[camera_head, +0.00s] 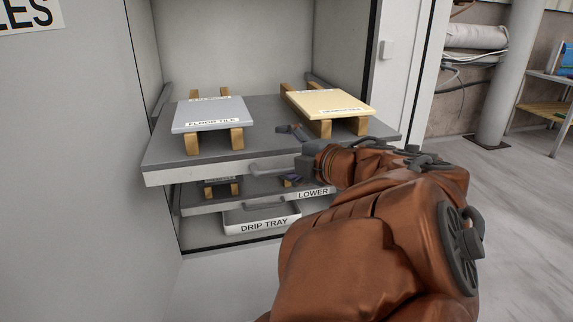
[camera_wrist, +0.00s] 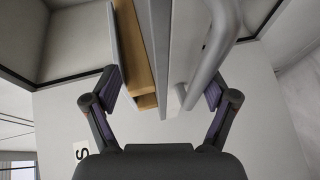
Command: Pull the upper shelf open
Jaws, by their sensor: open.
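The upper shelf (camera_head: 195,173) is a grey slab with a pale front edge, sticking out of the cabinet further than the lower shelf (camera_head: 200,208). A grey bar handle (camera_head: 265,171) runs along its front and is partly hidden by my gripper (camera_head: 292,157). My gripper is open at the front edge, one finger above the slab and the other lower down. In the wrist view my gripper (camera_wrist: 163,92) has its fingers wide apart, with the shelf edge (camera_wrist: 161,50) and the handle (camera_wrist: 213,60) between them. I cannot tell whether the right finger touches the handle.
A grey floor tile (camera_head: 210,112) and a cream tile (camera_head: 330,102) rest on wooden blocks on the upper shelf. A drip tray (camera_head: 262,224) sits below the lower shelf. The cabinet side (camera_head: 80,130) stands close at left.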

